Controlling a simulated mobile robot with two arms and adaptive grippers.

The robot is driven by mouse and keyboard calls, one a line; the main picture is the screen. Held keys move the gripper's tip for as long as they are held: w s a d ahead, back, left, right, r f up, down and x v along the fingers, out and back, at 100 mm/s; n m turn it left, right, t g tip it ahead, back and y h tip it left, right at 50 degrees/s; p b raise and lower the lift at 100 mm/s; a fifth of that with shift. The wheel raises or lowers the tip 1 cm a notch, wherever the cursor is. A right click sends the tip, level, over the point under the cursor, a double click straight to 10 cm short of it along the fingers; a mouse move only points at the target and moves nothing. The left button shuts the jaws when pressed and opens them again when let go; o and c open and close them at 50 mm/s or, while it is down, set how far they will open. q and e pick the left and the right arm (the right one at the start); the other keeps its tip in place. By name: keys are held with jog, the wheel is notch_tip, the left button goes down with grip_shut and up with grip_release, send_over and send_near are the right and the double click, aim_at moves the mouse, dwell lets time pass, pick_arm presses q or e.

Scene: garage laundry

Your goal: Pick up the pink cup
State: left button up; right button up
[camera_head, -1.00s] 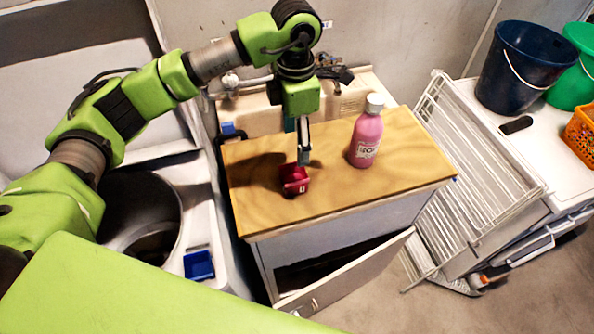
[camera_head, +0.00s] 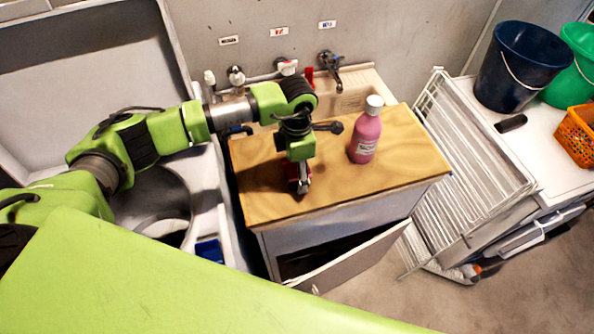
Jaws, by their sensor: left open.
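The pink cup (camera_head: 291,172) is a small, deep pink-red cup on the wooden top (camera_head: 245,203) of a low cabinet. My left gripper (camera_head: 299,184) points down right at the cup and hides most of it. The gripper is open; whether its fingers touch the cup cannot be told. My right gripper is out of view.
A pink bottle with a white cap (camera_head: 366,133) stands to the right of the cup. A sink with taps (camera_head: 333,66) lies behind. The cabinet door (camera_head: 352,258) hangs open in front. A white wire rack (camera_head: 470,185) leans at the right, near a dark blue bucket (camera_head: 516,68).

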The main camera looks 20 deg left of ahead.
pick_arm(q)
jog(key=c, duration=1)
jog(key=shift+c, duration=0.2)
